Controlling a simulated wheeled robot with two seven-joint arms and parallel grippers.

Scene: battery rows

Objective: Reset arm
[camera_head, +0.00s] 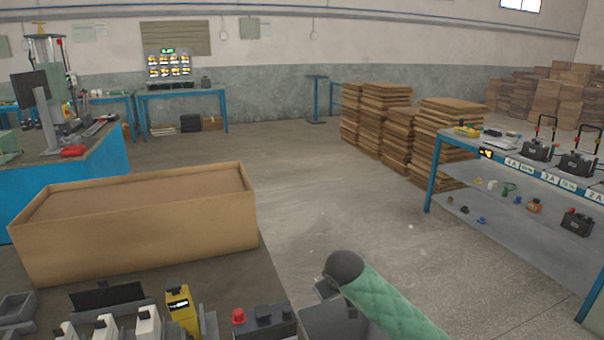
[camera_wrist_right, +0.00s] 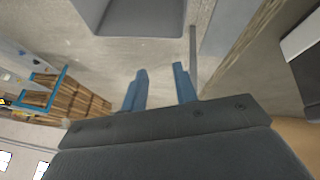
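My right arm with its green padded sleeve (camera_head: 392,300) reaches in at the bottom of the head view, right of the near table. In the right wrist view, my right gripper (camera_wrist_right: 160,88) shows two blue fingers spread apart with nothing between them. Bare floor shows past the fingertips. My left gripper and left arm are not in the head view. A yellow battery-like unit (camera_head: 182,308) and several white ones (camera_head: 148,322) stand in a row at the near table's front edge. A black unit with a red cap (camera_head: 262,322) stands beside them.
A long brown cardboard box (camera_head: 135,235) lies on the near table (camera_head: 243,279). A blue-framed shelf (camera_head: 497,222) with black battery units stands at right. Stacked brown sheets (camera_head: 400,128) stand behind. The floor between table and shelf is clear.

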